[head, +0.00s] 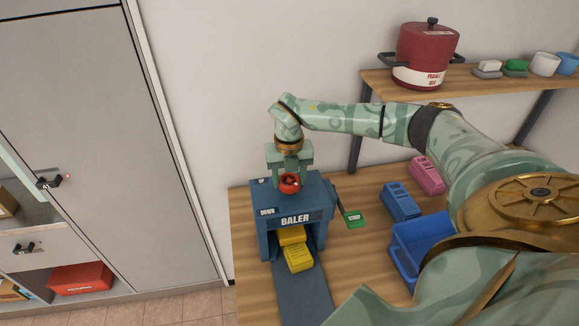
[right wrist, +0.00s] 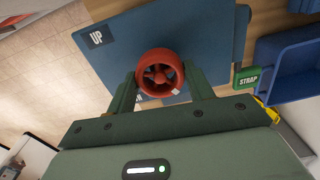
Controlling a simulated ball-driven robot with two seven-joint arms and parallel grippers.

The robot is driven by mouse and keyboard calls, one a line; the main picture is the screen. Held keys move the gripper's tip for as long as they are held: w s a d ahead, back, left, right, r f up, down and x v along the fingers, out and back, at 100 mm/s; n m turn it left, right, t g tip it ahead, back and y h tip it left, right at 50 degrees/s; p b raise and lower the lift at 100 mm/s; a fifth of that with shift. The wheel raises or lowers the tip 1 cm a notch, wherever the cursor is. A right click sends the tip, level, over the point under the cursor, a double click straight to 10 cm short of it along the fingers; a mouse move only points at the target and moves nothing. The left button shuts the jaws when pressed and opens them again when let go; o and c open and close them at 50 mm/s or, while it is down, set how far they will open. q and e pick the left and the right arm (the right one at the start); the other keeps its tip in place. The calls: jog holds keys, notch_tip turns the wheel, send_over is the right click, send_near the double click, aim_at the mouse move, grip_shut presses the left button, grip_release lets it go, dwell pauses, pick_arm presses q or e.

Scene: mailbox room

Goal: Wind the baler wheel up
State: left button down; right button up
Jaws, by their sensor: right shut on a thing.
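The blue baler (head: 295,219) stands on the wooden table, with its name on the front. The red wheel (head: 289,184) sits on its top; it also shows in the right wrist view (right wrist: 160,73). My right gripper (head: 289,178) reaches down from above and is shut on the wheel, one finger on each side of it. In the right wrist view an UP label (right wrist: 95,39) lies at upper left of the wheel. A DOWN label (head: 267,212) is at the baler's front left edge in the head view. My left gripper is not in view.
Yellow pieces (head: 299,258) lie in the baler's front opening. A green STRAP tag (head: 355,219) is at its right side. A blue bin (head: 412,250), a blue block (head: 402,202) and a pink block (head: 428,174) are to the right. A shelf (head: 385,88) holding a red pot (head: 427,52) is behind.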

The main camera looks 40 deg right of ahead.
jog(key=n+p, duration=0.1)
jog(key=n, duration=0.2)
jog(key=n+p, duration=0.1)
jog(key=shift+w+r+n+p, duration=0.1)
jog(key=shift+r+n+p, duration=0.15)
jog(key=shift+n+p, duration=0.05)
jog(key=n+p, duration=0.2)
jog(key=n, duration=0.2)
jog(key=shift+n, duration=0.3)
jog(key=n+p, duration=0.1)
jog(key=n, duration=0.3)
jog(key=shift+n+p, duration=0.3)
jog(key=shift+p, duration=0.05)
jog(key=n+p, duration=0.1)
jog(key=n, duration=0.4)
jog(key=n+p, duration=0.1)
jog(key=n, duration=0.9)
jog(key=shift+f+p, duration=0.1)
jog(key=shift+p, duration=0.2)
jog(key=n, duration=0.5)
jog(key=shift+n, duration=2.3)
